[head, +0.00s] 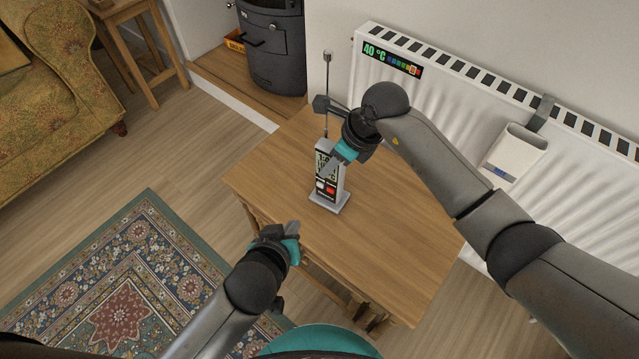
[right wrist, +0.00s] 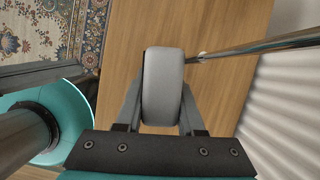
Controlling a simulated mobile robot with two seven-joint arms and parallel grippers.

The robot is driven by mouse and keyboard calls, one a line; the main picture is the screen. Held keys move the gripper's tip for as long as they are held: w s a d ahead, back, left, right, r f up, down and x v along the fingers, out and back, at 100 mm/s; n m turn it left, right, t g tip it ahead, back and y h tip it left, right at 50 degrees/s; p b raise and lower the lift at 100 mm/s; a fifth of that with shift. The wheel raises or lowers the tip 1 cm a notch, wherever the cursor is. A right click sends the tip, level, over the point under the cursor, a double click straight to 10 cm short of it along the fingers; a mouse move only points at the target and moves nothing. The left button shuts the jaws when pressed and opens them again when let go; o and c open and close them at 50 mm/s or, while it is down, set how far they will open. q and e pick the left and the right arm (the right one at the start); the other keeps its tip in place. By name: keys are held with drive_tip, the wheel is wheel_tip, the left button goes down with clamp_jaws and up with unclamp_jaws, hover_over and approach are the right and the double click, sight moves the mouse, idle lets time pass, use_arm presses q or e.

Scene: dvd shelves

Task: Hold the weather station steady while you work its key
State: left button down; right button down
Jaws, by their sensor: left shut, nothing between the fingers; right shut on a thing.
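The weather station (head: 326,183) stands upright on the wooden table, with a display, a white key, a red key and a tall antenna (head: 326,95) at its back. My right gripper (head: 333,158) is shut on the upper part of the weather station and hides part of its display. In the right wrist view the station's grey top (right wrist: 163,88) sits between the two fingers, and the antenna runs off to the right. My left gripper (head: 294,229) is shut and empty, near the table's front left edge, apart from the station.
The small wooden table (head: 385,255) is otherwise bare. A white radiator (head: 450,120) with a temperature strip and a white box (head: 515,150) stands behind it at the right. A dark stove (head: 272,45) is at the back, a patterned rug (head: 120,290) at the lower left.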

drive_tip(key=shift+c, duration=2.2)
unclamp_jaws()
drive_tip(key=v, duration=1.2)
drive_tip(key=shift+s, duration=0.15)
